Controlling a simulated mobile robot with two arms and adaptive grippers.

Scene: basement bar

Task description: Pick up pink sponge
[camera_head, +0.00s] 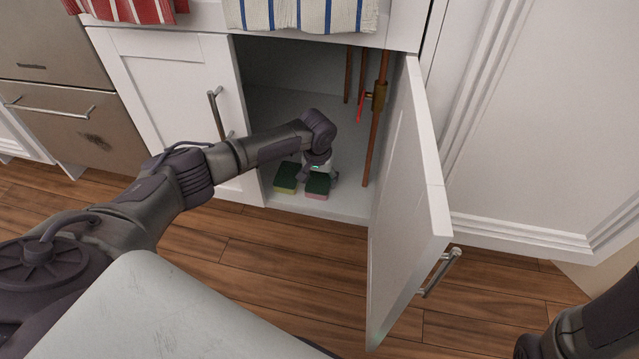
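The pink sponge (317,187), with a dark green top, lies on the cabinet floor near its front edge. A yellow sponge (285,178) with a green top lies just to its left. My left gripper (320,174) reaches into the cabinet and points down at the pink sponge, over its back part. Its fingers are small and partly hidden by the wrist, so I cannot tell whether they are open or touch the sponge. My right gripper is out of view; only part of my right arm shows at the lower right.
The open cabinet door (412,200) stands out to the right of my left arm. The left door (165,110) is shut. Copper pipes (376,130) with a red valve handle (361,108) stand inside at the right. Striped towels (300,14) hang above. The wooden floor (270,260) in front is clear.

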